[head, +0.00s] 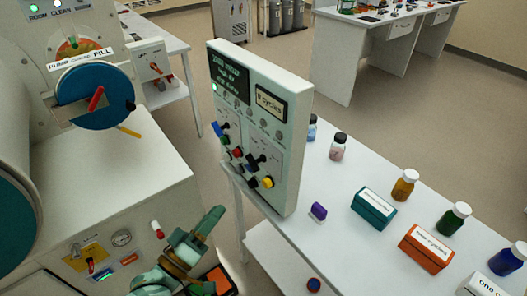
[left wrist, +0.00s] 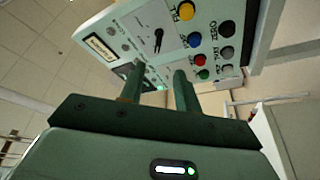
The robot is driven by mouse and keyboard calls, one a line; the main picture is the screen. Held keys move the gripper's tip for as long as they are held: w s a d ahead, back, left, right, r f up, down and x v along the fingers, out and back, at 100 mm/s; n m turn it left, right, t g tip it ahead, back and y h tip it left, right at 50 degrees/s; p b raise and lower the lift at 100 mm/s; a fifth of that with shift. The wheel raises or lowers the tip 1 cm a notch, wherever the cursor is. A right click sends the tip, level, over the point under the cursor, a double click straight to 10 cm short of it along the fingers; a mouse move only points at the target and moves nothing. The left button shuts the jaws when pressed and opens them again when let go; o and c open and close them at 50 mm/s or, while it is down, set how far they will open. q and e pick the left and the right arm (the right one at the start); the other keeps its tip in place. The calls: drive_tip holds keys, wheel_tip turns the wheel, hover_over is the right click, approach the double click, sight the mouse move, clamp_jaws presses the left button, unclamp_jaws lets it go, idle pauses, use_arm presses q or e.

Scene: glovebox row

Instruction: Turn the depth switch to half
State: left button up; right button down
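No depth label is readable, so I cannot tell which switch is the depth one. My left gripper (head: 210,218) is in front of and below the panel, apart from it. In the left wrist view its two fingers (left wrist: 158,88) are separated with nothing between them. My right gripper is not in view.
A yellow button (head: 268,182) and other coloured controls crowd the pointer. A purple block (head: 318,211), a teal box (head: 374,208), an orange box (head: 426,248) and several bottles stand on the white table. A machine with a blue disc (head: 92,105) stands at left.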

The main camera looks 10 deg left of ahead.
sight(251, 161)
use_arm(q)
drive_tip(key=shift+n, duration=0.4)
drive_tip(key=x, duration=1.5)
drive_tip(key=shift+w+a+r, duration=0.15)
drive_tip(key=shift+w+r, duration=0.15)
drive_tip(key=shift+w, duration=0.1)
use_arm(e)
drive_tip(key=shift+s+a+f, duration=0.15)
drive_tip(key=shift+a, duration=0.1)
use_arm(q)
clamp_jaws()
unclamp_jaws()
drive_tip(key=v, duration=1.6)
drive_tip(key=shift+s, duration=0.2)
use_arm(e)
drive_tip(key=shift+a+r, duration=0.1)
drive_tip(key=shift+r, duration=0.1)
use_arm(q)
drive_tip(key=shift+f, duration=0.1)
